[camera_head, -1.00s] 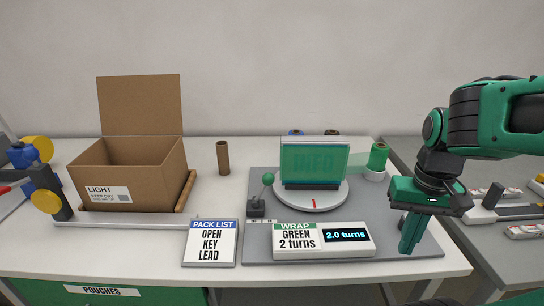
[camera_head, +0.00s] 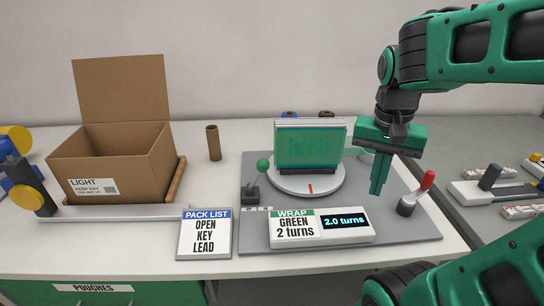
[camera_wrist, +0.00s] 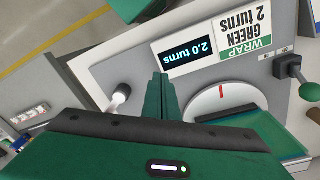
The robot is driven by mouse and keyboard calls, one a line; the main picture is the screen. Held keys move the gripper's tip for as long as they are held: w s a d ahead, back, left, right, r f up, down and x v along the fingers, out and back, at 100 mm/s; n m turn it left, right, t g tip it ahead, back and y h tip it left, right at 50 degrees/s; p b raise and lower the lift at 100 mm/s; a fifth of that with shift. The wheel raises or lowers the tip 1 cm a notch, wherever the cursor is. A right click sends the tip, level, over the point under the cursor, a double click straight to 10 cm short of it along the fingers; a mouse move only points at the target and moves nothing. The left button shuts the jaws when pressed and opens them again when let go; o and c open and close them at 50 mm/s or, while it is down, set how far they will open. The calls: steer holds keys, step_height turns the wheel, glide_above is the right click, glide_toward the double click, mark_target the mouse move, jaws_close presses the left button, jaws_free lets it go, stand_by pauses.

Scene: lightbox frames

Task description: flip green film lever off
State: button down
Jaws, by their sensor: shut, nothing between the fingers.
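The lever with a green ball knob (camera_head: 263,165) stands on a dark base (camera_head: 250,193) at the left of the grey wrapping board (camera_head: 390,232). Its stick leans right, above two small labels too small to read. The knob also shows at the right edge of the wrist view (camera_wrist: 309,91). My gripper (camera_head: 378,190) is shut and empty, pointing down above the board's right part, well right of the green lever and apart from it. The green-wrapped panel (camera_head: 310,146) stands on a white turntable (camera_head: 283,184) between them.
A red-handled lever (camera_head: 427,180) stands close right of my gripper. The wrap display (camera_head: 345,222) reads 2.0 turns, in front of the turntable. A pack list sign (camera_head: 205,233) and an open carton (camera_head: 115,160) are at left.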

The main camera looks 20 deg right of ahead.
mark_target(257, 175)
steer(key=w+a+r+m, duration=0.4)
steer(key=w+a, duration=0.3)
steer(key=w, duration=0.2)
steer(key=w+a+r+m, duration=0.4)
steer(key=w+a, duration=0.3)
steer(key=w, duration=0.2)
steer(key=shift+m+t+h, duration=0.3)
steer(key=shift+m, duration=0.6)
steer(key=shift+w, duration=0.1)
step_height(257, 175, down, 10)
steer(key=d, duration=0.1)
steer(key=a, duration=0.2)
steer(key=a+r, duration=0.1)
steer(key=shift+w+a, duration=0.35)
